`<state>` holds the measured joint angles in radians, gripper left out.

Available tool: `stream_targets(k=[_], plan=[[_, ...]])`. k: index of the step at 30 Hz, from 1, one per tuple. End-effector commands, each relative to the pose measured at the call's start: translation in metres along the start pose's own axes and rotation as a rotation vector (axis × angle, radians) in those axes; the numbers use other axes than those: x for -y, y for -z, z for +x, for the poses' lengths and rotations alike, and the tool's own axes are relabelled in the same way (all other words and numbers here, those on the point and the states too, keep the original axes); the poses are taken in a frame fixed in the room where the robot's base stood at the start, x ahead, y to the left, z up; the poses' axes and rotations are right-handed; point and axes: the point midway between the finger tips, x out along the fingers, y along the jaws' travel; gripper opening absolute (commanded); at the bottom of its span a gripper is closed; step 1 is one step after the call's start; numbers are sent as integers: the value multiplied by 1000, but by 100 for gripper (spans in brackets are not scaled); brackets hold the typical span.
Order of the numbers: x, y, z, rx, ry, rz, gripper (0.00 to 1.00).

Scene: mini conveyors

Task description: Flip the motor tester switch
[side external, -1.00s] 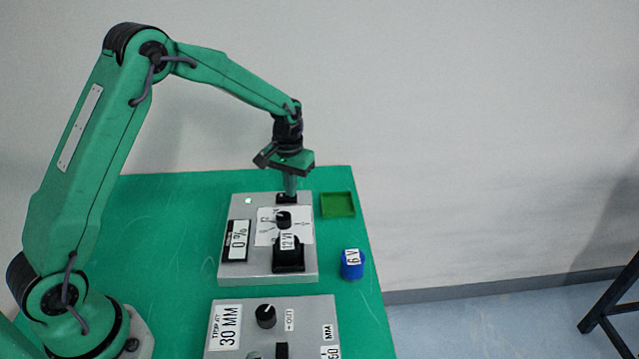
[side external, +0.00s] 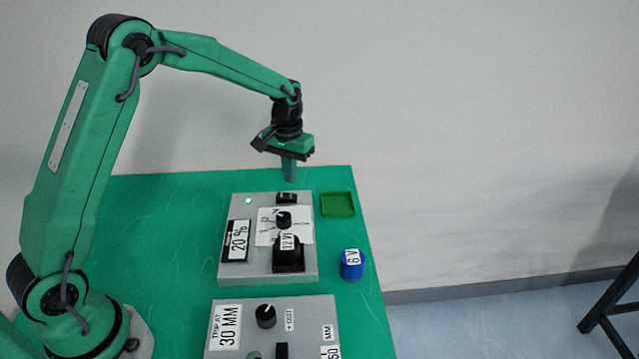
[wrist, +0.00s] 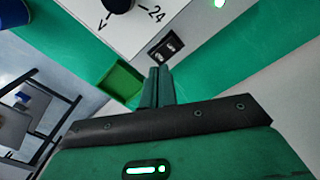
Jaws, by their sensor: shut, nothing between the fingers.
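The motor tester is a grey box (side external: 230,270) on the green table. Its black rocker switch (side external: 287,198) sits at the far edge of the top and also shows in the wrist view (wrist: 166,46). A green lamp (side external: 248,200) on the box is lit, and its display (side external: 237,240) reads 20 %. A black knob (side external: 284,219) sits on a white dial, with a black block labelled 12 V (side external: 289,252) in front of it. My gripper (side external: 289,180) is shut and empty, just above the switch and apart from it; its fingers also show in the wrist view (wrist: 160,70).
A green tray (side external: 337,204) lies right of the tester, and a blue 6 V cylinder (side external: 352,265) stands near the table's right edge. The table's left part is clear.

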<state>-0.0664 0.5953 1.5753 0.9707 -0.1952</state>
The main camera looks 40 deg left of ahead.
Motion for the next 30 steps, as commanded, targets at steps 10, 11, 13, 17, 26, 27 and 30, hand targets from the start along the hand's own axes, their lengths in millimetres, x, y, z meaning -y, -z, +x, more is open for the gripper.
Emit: stream_targets(k=[10, 11, 13, 17, 26, 27, 30], plan=[[0, 0, -20, 0, 0, 0, 0], [0, 0, -22, 0, 0, 0, 0], [0, 0, -24, -1, 0, 0, 0], [0, 0, -27, -1, 0, 0, 0], [0, 0, -28, 0, 0, 0, 0], [0, -1, -28, -1, 0, 1, 0], [0, -3, -32, -7, -1, 3, 0]])
